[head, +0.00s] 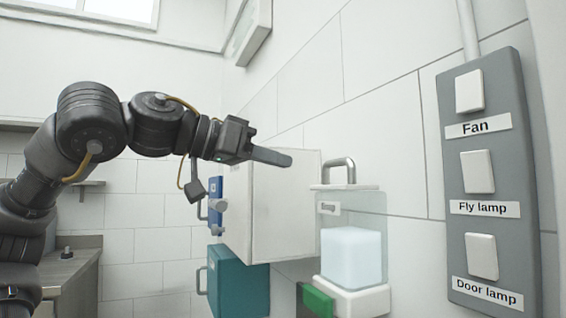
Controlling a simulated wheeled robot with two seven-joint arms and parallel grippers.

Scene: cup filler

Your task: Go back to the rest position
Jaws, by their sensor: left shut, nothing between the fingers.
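My left arm comes in from the left of the head view, raised and stretched to the right. My left gripper (284,160) is shut and empty, its fingers together and pointing right. It appears in front of a white wall cabinet (285,205); I cannot tell how far apart they are. My right gripper is not in view.
A grey panel (515,175) with switches labelled Fan, Fly lamp and Door lamp is on the right wall. A clear dispenser (352,255) with a metal handle and green part stands below centre. A teal box (238,282) and a metal counter (70,268) are lower left.

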